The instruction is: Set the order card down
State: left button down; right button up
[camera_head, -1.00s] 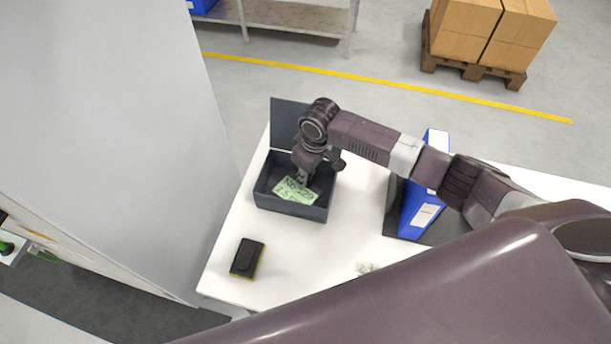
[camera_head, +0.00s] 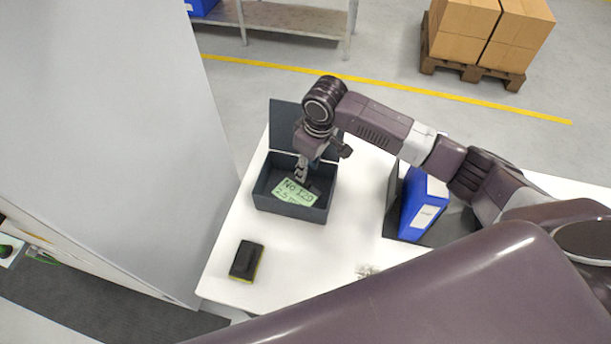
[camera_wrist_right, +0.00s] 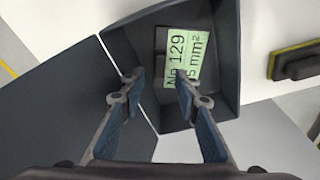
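The order card (camera_head: 294,191) is light green with dark print. It lies in the open dark grey box (camera_head: 288,209) on the white table, slightly tilted to the box walls. In the right wrist view the card (camera_wrist_right: 184,57) lies below my fingers, partly over a dark piece on the box floor. My right gripper (camera_head: 301,178) is over the box, just above the card. In the wrist view its fingers (camera_wrist_right: 157,82) are spread with nothing between them; one fingertip overlaps the card's edge in the picture. The box lid (camera_wrist_right: 65,100) stands open. My left gripper is not in view.
A black and yellow block (camera_head: 246,260) lies on the table (camera_head: 355,215) in front of the box. A blue binder (camera_head: 424,205) stands on a dark tray to the right. A small clear heap (camera_head: 367,271) lies near the front edge. A tall grey panel (camera_head: 120,130) borders the left.

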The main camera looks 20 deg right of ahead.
jog(key=r, duration=0.5)
jog(key=shift+s+d+r, duration=0.2)
jog(key=shift+s+r, duration=0.2)
